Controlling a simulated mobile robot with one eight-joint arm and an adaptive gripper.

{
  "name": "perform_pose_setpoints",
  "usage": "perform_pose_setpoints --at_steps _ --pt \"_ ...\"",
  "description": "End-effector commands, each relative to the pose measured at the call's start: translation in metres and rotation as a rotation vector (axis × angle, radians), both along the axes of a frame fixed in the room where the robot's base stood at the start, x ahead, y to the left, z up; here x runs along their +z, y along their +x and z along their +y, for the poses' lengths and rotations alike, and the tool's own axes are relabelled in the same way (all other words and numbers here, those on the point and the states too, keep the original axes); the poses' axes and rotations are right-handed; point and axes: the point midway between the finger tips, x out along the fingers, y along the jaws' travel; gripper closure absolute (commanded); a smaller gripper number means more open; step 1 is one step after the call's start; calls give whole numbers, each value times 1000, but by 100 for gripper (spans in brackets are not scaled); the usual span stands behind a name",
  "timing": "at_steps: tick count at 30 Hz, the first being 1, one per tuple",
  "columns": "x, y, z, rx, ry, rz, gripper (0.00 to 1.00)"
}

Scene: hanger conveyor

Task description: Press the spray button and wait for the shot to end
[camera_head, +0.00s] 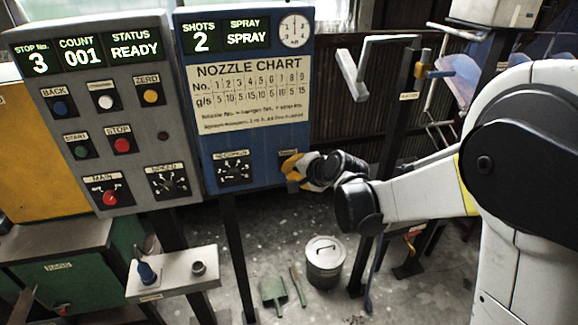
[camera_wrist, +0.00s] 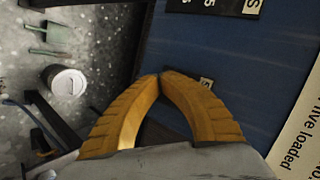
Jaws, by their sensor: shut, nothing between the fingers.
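The blue spray panel (camera_head: 245,110) stands upright in the middle of the head view. Its displays read SHOTS 2 (camera_head: 201,38) and SPRAY (camera_head: 246,36). My gripper (camera_head: 290,166) is at the panel's lower right, its yellow fingers shut and empty, pointing at the panel face. In the wrist view the fingertips (camera_wrist: 162,77) meet against the blue panel (camera_wrist: 215,55), beside a small label (camera_wrist: 206,82). The spray button itself is hidden behind the fingers. I cannot tell whether the fingertips press it.
A grey control panel (camera_head: 128,155) on the left reads stop 3, count 001, READY. A round dial (camera_head: 235,168) sits left of my gripper. A nozzle shelf (camera_head: 172,272) stands below. A lidded can (camera_head: 325,262) and a dustpan (camera_head: 273,291) are on the floor.

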Motion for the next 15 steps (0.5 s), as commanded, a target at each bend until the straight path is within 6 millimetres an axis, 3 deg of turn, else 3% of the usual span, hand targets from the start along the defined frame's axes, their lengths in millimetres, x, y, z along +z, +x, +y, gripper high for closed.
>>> perform_pose_setpoints --at_steps 15 --pt "0 -8 -3 -1 0 -1 100"
